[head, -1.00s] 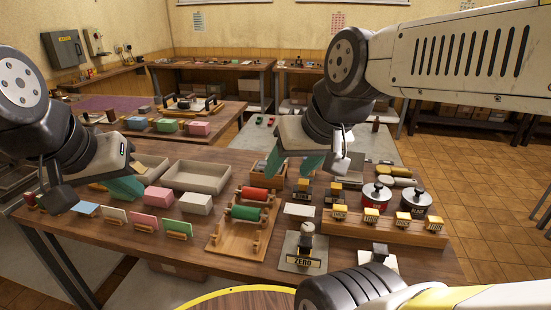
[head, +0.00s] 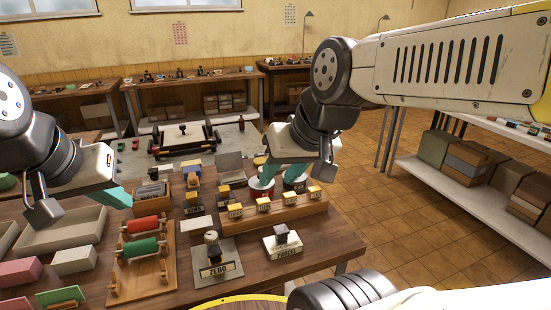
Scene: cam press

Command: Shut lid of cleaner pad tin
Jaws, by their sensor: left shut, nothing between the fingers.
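A grey box with a raised lid (head: 231,165), which looks like the cleaner pad tin, stands toward the back of the table. Its lid stands up and leans back; the front of the tin is partly hidden by stamps. My right gripper (head: 276,172) is right of the tin, above the red and black round cans, with its teal fingers apart and nothing seen between them.
Red (head: 260,187) and black round cans stand right of the tin. A stamp rack (head: 285,213) is in front of them. The table's right front corner is fairly clear.

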